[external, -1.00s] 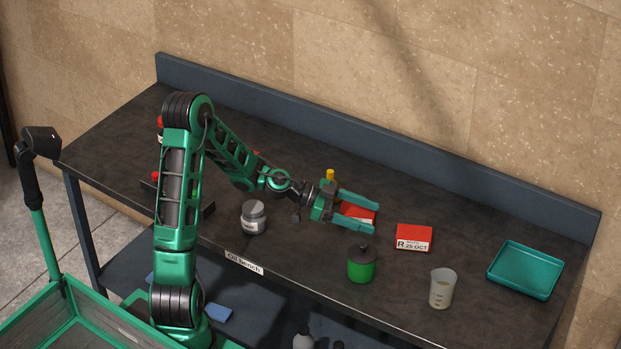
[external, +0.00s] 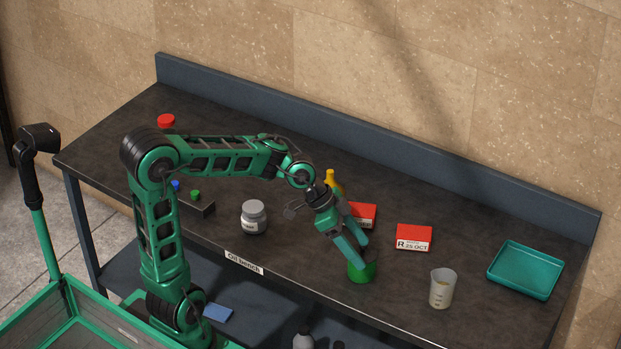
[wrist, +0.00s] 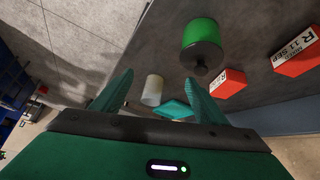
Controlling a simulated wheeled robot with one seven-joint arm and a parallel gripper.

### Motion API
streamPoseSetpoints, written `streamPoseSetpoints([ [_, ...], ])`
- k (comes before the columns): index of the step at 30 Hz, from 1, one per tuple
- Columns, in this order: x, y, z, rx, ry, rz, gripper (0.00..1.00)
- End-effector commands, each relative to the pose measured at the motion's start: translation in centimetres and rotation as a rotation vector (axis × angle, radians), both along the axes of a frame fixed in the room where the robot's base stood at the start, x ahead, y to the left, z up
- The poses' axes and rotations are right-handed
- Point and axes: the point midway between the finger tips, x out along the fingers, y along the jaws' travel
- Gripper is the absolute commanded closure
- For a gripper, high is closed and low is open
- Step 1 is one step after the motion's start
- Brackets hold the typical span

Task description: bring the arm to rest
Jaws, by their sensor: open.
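My gripper (external: 354,251) is open and empty in the external view, pointing down and to the right above the bench (external: 300,262). Its fingers overlap the green pot (external: 362,272) in that view and hide its dark lid. In the wrist view my gripper's two fingers (wrist: 160,95) are spread apart with nothing between them close up. The green pot (wrist: 201,36) shows its dark knobbed lid there, beyond the fingers. My arm is bent, with its elbow to the left and its forearm reaching across the bench.
Two red boxes (external: 413,238) (external: 364,214) lie near the gripper. A beaker (external: 442,288) and a teal tray (external: 525,270) stand to the right. A grey jar (external: 254,217) stands left, and a yellow bottle (external: 333,183) behind. Bare bench lies between the boxes and the back ledge.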

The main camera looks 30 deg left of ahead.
Motion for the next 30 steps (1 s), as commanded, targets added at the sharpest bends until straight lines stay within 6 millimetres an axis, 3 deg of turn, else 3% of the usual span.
streamPoseSetpoints([
  [5, -6.2, 5.5, -2.0, 0.188, 0.1, 0.153, 0.33],
  [9, -11.7, 11.9, -4.5, 0.347, 0.209, 0.314, 0.33],
  [15, -17.2, 17.8, -6.4, 0.485, 0.316, 0.477, 0.33],
  [20, -18.8, 19.4, -6.8, 0.522, 0.348, 0.526, 0.33],
  [30, -18.9, 19.4, -6.8, 0.524, 0.349, 0.528, 0.33],
])
